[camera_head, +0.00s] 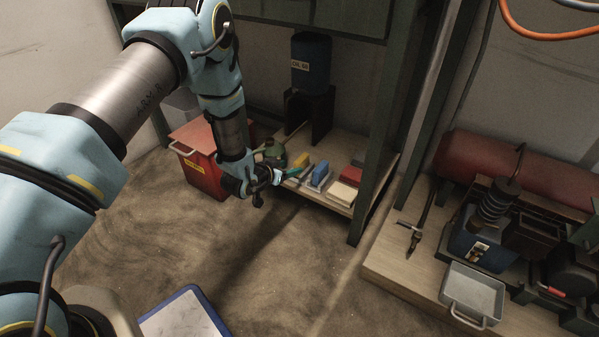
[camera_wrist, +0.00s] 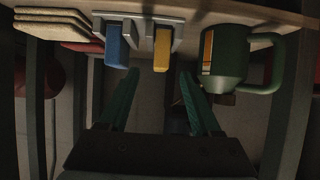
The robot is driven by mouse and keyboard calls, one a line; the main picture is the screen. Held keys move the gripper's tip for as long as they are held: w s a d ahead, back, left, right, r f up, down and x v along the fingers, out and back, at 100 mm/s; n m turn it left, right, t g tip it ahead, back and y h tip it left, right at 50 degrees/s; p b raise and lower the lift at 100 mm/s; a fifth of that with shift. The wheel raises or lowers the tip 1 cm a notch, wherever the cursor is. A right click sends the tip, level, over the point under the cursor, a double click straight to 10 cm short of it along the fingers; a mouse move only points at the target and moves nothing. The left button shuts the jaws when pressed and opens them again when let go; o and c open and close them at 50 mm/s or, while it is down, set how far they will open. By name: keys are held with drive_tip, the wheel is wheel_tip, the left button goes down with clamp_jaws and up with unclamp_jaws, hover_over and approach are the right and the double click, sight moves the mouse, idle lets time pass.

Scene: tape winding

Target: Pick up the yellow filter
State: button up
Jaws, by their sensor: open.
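The yellow filter (camera_head: 301,160) stands in a grey holder on the low wooden shelf, just beyond my gripper (camera_head: 288,174). In the wrist view the yellow filter (camera_wrist: 162,48) is at the top centre, in line with the gap between my green fingers. My gripper (camera_wrist: 160,85) is open and empty there, with its fingertips short of the filter and not visibly touching it. A blue filter (camera_wrist: 117,45) sits beside the yellow one in the holder (camera_wrist: 138,18). In the head view my gripper partly hides the holder.
A green mug (camera_wrist: 226,60) stands close beside the yellow filter. Pale stacked pads (camera_head: 343,192) lie on the shelf's other side. A dark shelf post (camera_head: 372,150) and a red bin (camera_head: 203,172) flank the area.

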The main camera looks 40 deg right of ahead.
sight(296, 166)
drive_tip(key=x, duration=0.2)
drive_tip(key=shift+w+d+f+b, duration=0.1)
drive_tip(key=shift+d+f+b, duration=0.15)
drive_tip(key=shift+d+b, duration=0.1)
drive_tip(key=b+x, duration=0.2)
drive_tip(key=x, duration=0.2)
drive_tip(key=shift+f+b, duration=0.25)
drive_tip(key=shift+b, duration=0.05)
drive_tip(key=shift+w+d+f, duration=0.15)
drive_tip(key=shift+w+d, duration=0.05)
drive_tip(key=shift+d, duration=0.2)
clamp_jaws()
